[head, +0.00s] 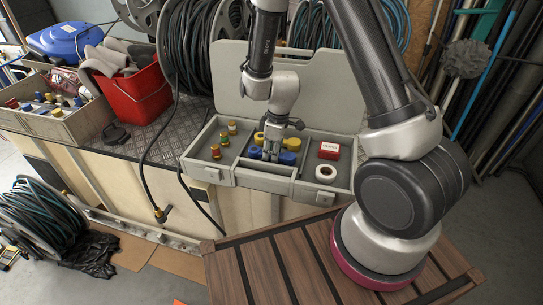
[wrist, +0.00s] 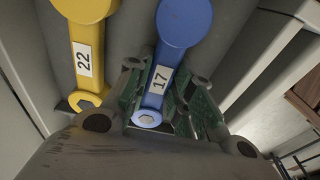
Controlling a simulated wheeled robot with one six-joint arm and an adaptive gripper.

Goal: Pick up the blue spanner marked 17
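The blue spanner marked 17 (wrist: 160,78) lies in a grey compartment in the wrist view, its small ring end toward me. My gripper (wrist: 166,92) is open, with its green-padded fingers on either side of the spanner's shank; gaps show beside the shank. A yellow spanner marked 22 (wrist: 83,56) lies to its left. In the head view my gripper (head: 272,152) reaches down into the middle of the open grey case (head: 238,178). Blue and yellow spanner ends show around it; which blue one is 17 I cannot tell there.
The case's left compartment holds several small fittings (head: 224,139). Its right one holds a red box (head: 329,150) and a white tape roll (head: 326,172). The raised lid (head: 335,98) stands behind. A red bucket (head: 137,94) and a bin (head: 62,126) stand left.

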